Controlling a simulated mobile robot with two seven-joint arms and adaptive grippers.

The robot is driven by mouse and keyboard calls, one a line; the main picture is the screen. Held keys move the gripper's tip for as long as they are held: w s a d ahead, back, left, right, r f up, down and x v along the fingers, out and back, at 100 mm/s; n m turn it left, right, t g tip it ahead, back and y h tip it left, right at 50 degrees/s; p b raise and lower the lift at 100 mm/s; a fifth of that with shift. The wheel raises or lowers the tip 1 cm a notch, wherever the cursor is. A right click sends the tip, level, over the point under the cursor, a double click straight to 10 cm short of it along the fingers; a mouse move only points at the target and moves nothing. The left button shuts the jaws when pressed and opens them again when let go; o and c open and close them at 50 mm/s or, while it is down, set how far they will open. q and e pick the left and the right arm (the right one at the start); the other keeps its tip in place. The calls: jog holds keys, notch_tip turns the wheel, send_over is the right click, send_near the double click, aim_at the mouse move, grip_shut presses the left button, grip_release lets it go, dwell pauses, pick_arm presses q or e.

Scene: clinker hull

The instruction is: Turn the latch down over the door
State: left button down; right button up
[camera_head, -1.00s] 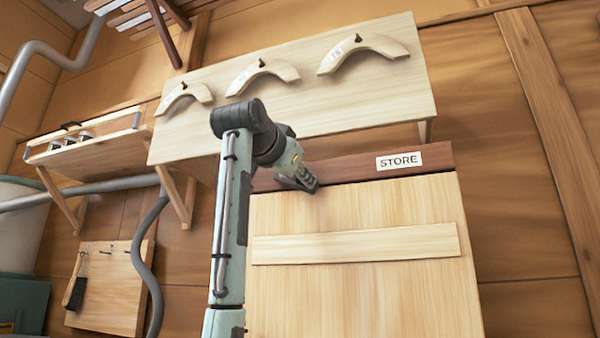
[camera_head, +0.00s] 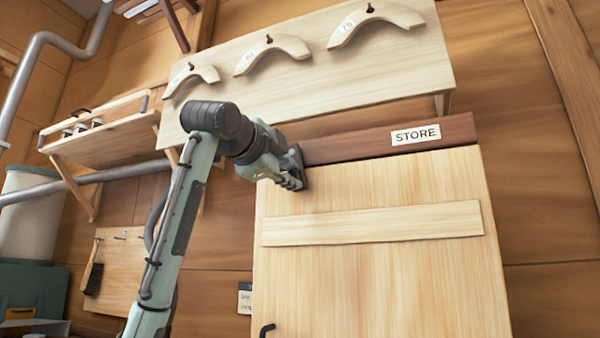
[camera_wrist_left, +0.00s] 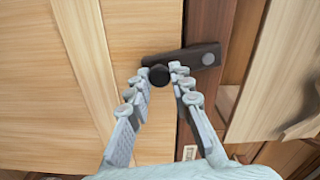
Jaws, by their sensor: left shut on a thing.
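The pale wooden door (camera_head: 370,285) of the store fills the lower right of the head view. The dark latch (camera_wrist_left: 185,63) shows in the left wrist view, with a round pivot on the dark header board and a black knob (camera_wrist_left: 159,75) at its other end. The latch lies slantwise across the seam, its knob end over the door. My left gripper (camera_wrist_left: 160,71) is shut on the latch knob, a finger on each side. In the head view my left gripper (camera_head: 296,178) is at the door's upper left corner and hides the latch. My right gripper is out of view.
The dark header board (camera_head: 350,147) carries a STORE sign (camera_head: 416,134). A pale panel (camera_head: 320,80) with curved wooden pieces hangs above. A black handle (camera_head: 267,329) shows low on the door. A small shelf (camera_head: 110,145) is at the left.

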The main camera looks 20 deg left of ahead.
pick_arm(q)
jog(key=shift+a+f+m+p, duration=0.25)
jog(key=shift+a+m+p, duration=0.3)
jog(key=shift+m, duration=0.65)
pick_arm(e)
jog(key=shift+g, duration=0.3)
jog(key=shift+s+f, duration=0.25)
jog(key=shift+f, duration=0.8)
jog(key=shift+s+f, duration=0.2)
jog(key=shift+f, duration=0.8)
pick_arm(q)
jog(key=c, duration=1.3)
grip_release()
jog(key=shift+c, duration=0.2)
jog(key=shift+r, duration=0.1)
jog(key=s, duration=1.2)
jog(key=shift+a, duration=0.25)
